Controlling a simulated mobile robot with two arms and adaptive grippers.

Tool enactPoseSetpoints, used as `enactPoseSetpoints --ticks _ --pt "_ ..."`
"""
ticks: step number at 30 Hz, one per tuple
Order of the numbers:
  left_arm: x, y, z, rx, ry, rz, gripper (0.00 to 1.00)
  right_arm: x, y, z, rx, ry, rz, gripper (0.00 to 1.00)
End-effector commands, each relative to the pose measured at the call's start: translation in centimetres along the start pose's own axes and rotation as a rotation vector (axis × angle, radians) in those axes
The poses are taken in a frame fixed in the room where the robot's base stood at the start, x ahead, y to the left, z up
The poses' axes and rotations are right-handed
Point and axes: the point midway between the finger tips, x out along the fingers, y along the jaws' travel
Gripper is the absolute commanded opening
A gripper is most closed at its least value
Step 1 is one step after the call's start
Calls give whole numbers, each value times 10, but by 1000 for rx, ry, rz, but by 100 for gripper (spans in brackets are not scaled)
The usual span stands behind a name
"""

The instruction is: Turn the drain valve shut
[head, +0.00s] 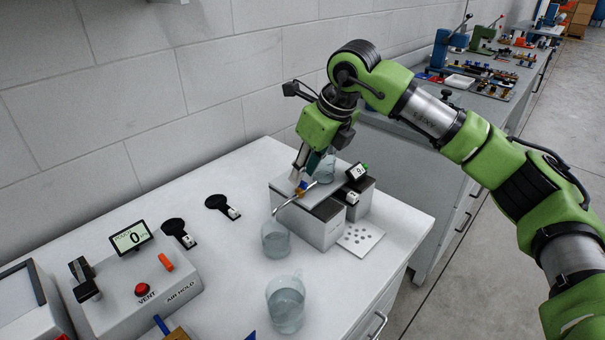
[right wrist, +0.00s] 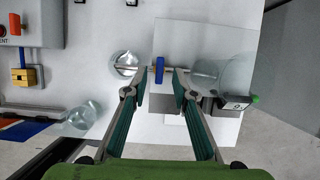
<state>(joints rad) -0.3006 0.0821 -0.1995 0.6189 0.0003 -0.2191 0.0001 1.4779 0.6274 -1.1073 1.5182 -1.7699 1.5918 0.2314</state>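The drain valve's blue handle (head: 306,185) sits on a thin metal spout (head: 287,201) at the edge of a grey raised stand. The spout reaches over a clear beaker (head: 275,240) holding liquid. My right gripper (head: 308,172) points down at the valve. In the right wrist view the fingers of the right gripper (right wrist: 160,84) are apart, with the blue handle (right wrist: 160,70) between their tips and gaps visible on both sides. The handle looks crosswise to the spout there. My left gripper is not in view.
A clear vessel (head: 325,168) stands on the stand behind the gripper, near a small display (head: 357,172). A second beaker (head: 286,303) stands in front. A control box (head: 140,285) with a red button is at left. Bare bench lies between the box and the stand.

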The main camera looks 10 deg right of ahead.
Motion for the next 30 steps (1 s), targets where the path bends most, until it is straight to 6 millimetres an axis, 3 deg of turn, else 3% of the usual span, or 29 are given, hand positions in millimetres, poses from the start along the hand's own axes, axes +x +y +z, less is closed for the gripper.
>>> enactPoseSetpoints --ticks 6,13,19,30 --pt "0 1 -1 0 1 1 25 -50 -1 1 -1 -6 -3 25" --pt "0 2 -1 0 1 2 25 -88 -1 1 0 -4 -3 25" --pt "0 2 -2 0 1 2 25 -100 0 0 0 -2 -2 25" --pt "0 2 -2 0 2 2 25 -101 0 0 0 -2 -2 25"
